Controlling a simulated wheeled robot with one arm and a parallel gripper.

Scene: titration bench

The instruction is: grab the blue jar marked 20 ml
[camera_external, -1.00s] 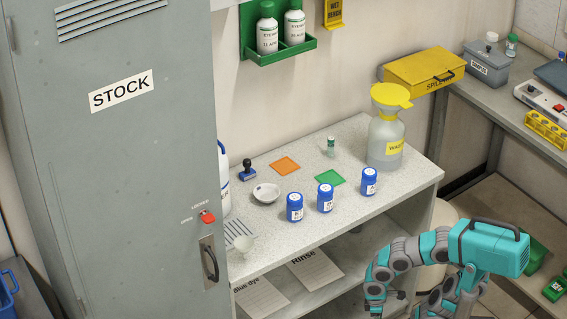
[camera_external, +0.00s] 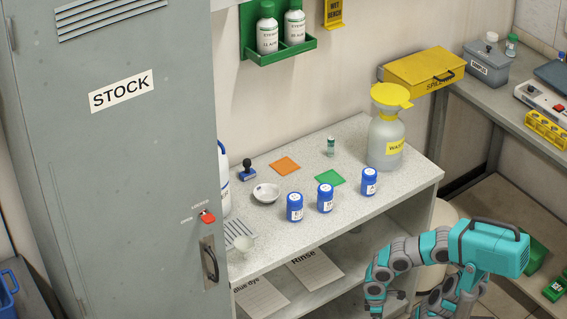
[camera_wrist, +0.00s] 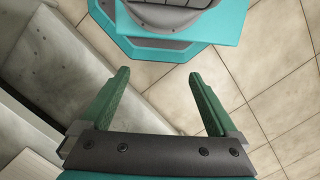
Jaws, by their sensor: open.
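Three blue jars with white labels stand upright in a slanting row on the speckled bench top (camera_external: 275,228): a left jar (camera_external: 295,208), a middle jar (camera_external: 325,199) and a right jar (camera_external: 369,182). Their label marks are too small to read, so I cannot tell which is the 20 ml one. In the wrist view my gripper (camera_wrist: 162,105) is open and empty, its green fingers apart above the tiled floor. No jar shows there. In the external view my arm is low in front of the bench, at the lower right, away from the jars.
A white dish (camera_external: 266,193), a stamp (camera_external: 248,170), an orange mat (camera_external: 285,166), a green mat (camera_external: 330,178), a small vial (camera_external: 331,147) and a yellow-topped waste bottle (camera_external: 385,140) stand around the jars. The grey STOCK cabinet (camera_external: 120,180) borders the left side.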

